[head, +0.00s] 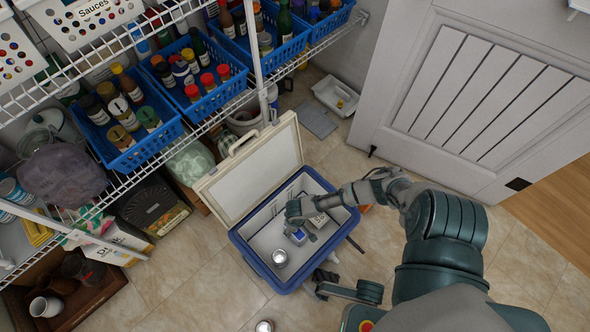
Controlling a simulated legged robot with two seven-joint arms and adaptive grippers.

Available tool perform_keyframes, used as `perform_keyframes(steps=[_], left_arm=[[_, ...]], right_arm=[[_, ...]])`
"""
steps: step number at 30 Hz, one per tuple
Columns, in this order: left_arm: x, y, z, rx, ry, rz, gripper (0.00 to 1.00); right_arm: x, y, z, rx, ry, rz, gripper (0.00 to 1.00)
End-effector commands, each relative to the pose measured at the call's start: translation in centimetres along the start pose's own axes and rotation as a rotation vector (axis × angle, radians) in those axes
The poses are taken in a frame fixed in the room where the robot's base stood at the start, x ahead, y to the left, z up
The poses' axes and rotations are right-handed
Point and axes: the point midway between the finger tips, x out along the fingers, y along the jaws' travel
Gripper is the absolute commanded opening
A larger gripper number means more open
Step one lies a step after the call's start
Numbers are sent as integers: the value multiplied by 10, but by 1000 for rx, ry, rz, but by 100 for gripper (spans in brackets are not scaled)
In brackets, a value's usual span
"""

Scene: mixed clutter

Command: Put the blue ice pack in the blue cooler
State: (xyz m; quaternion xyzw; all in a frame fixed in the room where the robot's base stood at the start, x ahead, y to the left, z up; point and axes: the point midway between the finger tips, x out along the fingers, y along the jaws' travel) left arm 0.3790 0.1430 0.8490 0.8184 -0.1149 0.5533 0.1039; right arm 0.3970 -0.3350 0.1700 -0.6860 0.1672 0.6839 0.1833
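The blue cooler (256,263) stands open on the tiled floor, its pale lid (250,172) tipped back to the left. My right arm reaches in from the right, and my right gripper (300,228) is low over or inside the cooler. A small blue and white item (298,237) shows just under its fingers; it may be the blue ice pack, but it is too small and partly covered to be sure. I cannot tell whether the fingers hold it. My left gripper is not clearly seen.
Wire shelves with blue baskets (135,150) of bottles stand left. A wooden crate (95,308) is lower left. A white door (480,95) is behind.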

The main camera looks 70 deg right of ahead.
Motion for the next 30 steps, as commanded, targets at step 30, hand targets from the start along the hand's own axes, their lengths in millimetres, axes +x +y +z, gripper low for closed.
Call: perform_keyframes(steps=[30], left_arm=[[0,0,-2,0,3,0,97]], right_arm=[[-119,0,0,0,-2,0,72]])
